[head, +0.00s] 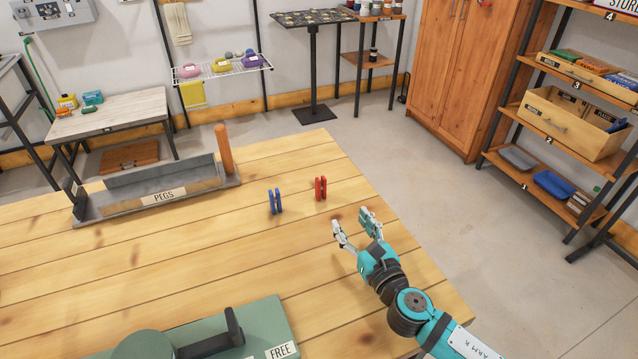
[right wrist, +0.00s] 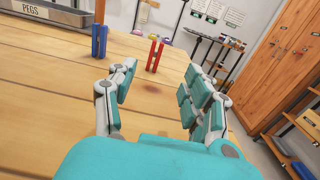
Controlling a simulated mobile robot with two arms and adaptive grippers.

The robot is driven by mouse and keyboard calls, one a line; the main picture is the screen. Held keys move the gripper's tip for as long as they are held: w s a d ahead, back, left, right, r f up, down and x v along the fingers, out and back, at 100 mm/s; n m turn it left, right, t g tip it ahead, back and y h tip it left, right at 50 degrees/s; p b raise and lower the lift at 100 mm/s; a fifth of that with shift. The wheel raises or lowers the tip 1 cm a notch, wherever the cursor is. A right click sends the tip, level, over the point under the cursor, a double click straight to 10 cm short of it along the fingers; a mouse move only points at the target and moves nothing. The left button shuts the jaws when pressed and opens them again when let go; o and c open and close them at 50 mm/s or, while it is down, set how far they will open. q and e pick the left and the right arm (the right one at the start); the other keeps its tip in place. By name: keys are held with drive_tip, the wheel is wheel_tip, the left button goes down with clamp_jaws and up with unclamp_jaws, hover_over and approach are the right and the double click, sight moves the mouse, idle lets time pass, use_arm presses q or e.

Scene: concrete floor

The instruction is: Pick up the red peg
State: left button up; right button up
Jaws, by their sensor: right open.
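The red peg (head: 320,189) stands on the wooden table (head: 230,240), near its far right part. It also shows in the right wrist view (right wrist: 154,55), ahead of the fingers and between them. A blue peg (head: 275,201) stands to its left, apart from it, and shows in the right wrist view (right wrist: 99,41). My right gripper (head: 357,226) is open and empty, to the right of the red peg and nearer to me, not touching it. My left gripper is not in view.
A grey tray labelled PEGS (head: 165,194) lies at the table's far left, with a brown upright post (head: 224,150) at its right end. A green case marked FREE (head: 265,325) is at the near edge. The table between is clear.

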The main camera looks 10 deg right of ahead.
approach(324, 182)
drive_tip(key=shift+w+a+p, duration=0.1)
drive_tip(key=shift+w+p, duration=0.2)
drive_tip(key=shift+w, duration=0.1)
drive_tip(key=w, duration=0.3)
drive_tip(key=shift+w+a, duration=0.1)
drive_tip(key=shift+a, duration=0.2)
drive_tip(key=w, duration=0.2)
drive_tip(key=w+a, duration=0.1)
drive_tip(key=w, duration=0.1)
drive_tip(key=shift+w+a+f, duration=0.15)
drive_tip(key=shift+f, duration=0.05)
drive_tip(key=shift+w, duration=0.3)
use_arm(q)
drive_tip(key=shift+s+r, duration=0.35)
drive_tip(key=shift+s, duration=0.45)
use_arm(e)
drive_tip(key=shift+c, duration=0.3)
drive_tip(key=c, duration=0.7)
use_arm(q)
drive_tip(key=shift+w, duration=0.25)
use_arm(e)
drive_tip(key=shift+c, duration=0.6)
